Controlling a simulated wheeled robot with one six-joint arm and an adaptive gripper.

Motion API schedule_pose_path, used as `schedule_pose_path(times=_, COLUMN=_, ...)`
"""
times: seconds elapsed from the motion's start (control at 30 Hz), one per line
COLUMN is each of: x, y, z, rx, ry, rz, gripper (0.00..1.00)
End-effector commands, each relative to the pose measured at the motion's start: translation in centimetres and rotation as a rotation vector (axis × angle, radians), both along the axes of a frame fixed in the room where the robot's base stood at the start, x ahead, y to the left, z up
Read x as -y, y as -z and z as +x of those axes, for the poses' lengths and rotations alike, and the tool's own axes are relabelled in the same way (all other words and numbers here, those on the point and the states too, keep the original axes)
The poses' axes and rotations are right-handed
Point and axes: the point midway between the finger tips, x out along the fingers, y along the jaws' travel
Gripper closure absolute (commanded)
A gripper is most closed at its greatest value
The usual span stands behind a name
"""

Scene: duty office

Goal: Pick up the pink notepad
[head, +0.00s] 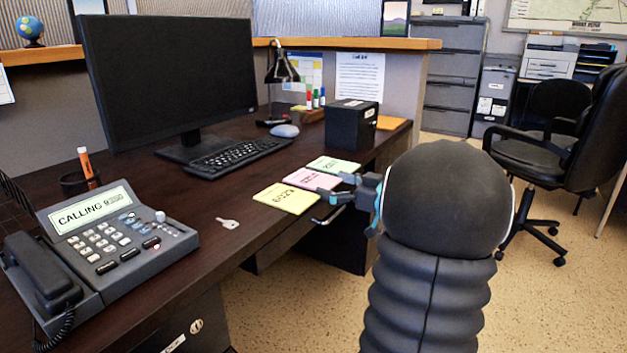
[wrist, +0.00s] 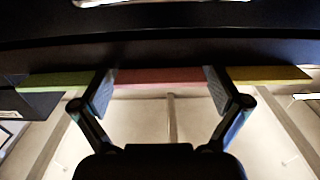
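The pink notepad (head: 314,180) lies flat on the dark desk near its front edge, between a yellow notepad (head: 286,198) and a green notepad (head: 333,165). My gripper (head: 345,189) is at the desk's front edge, level with the pink notepad. In the wrist view my gripper (wrist: 160,90) is open, its fingers spread to either side of the pink notepad (wrist: 160,76). The green notepad (wrist: 55,80) is beyond the left finger and the yellow one (wrist: 268,75) beyond the right. I cannot tell whether the fingers touch the pink notepad.
A silver key (head: 230,223) and a desk phone (head: 110,240) lie to the left. A keyboard (head: 238,157), monitor (head: 170,75) and black box (head: 351,124) stand behind. An office chair (head: 560,150) stands at right.

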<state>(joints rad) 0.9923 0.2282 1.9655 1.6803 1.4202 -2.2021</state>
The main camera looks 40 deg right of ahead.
Motion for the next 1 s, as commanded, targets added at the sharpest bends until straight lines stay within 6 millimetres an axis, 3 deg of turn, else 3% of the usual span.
schedule_pose_path(times=0.03, x=0.0, y=0.0, z=0.0, rx=0.000, ry=0.000, rz=0.000, gripper=0.20)
schedule_pose_path(times=0.13, x=0.0, y=0.0, z=0.0, rx=0.000, ry=0.000, rz=0.000, gripper=0.43)
schedule_pose_path(times=0.57, x=0.0, y=-0.5, z=0.0, rx=0.000, ry=0.000, rz=-0.001, gripper=0.43)
schedule_pose_path(times=0.87, x=0.0, y=-4.4, z=-0.1, rx=0.002, ry=0.000, rz=-0.005, gripper=0.43)
schedule_pose_path(times=1.0, x=1.1, y=-5.9, z=-3.1, rx=0.002, ry=0.006, rz=-0.005, gripper=0.43)
